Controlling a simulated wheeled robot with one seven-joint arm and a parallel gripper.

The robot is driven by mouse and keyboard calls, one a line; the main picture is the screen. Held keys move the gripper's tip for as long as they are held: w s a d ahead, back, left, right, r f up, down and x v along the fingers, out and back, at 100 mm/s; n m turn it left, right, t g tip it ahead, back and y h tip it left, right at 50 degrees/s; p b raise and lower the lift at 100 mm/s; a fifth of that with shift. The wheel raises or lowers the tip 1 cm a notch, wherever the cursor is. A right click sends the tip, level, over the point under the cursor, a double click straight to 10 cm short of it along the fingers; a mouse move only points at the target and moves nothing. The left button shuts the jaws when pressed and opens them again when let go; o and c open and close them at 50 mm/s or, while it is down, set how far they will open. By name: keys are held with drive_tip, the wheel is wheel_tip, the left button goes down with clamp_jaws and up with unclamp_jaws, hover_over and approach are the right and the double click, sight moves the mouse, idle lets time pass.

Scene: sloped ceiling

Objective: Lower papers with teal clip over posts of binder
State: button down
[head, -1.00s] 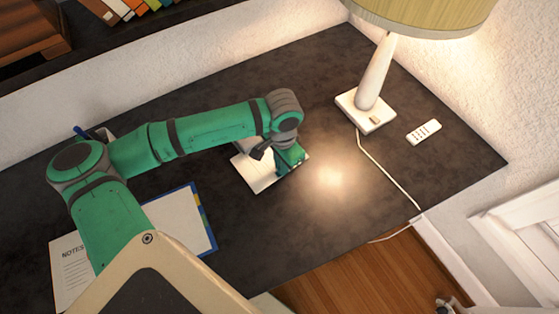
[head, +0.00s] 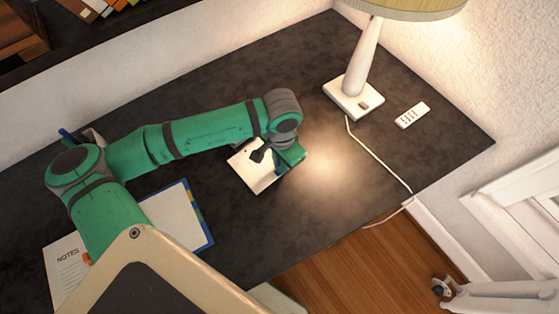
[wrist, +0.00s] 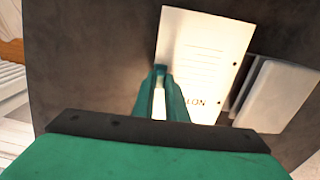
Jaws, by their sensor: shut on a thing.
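My gripper (head: 284,158) is at the middle of the dark desk, shut on a small stack of white papers (head: 250,172). In the wrist view the fingers (wrist: 164,85) close over the near edge of the papers (wrist: 208,45), which show printed lines, part of a word and dark holes along the right side. I cannot make out the teal clip against the green fingers. A flat open item with a white page, blue edge and coloured tabs (head: 209,235) lies left of the papers, apart from them; it may be the binder. No posts show.
A lamp (head: 352,98) with a cord and a white remote (head: 412,115) stand to the right. A NOTES sheet (head: 68,275) lies at lower left. A pale grey slab (wrist: 277,95) lies beside the papers in the wrist view.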

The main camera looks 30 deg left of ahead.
drive_tip(key=c, duration=1.7)
unclamp_jaws()
drive_tip(key=shift+w+r, duration=0.1)
drive_tip(key=shift+r, duration=0.45)
wheel_tip(320, 180, up, 10)
drive_tip(key=shift+f, duration=0.1)
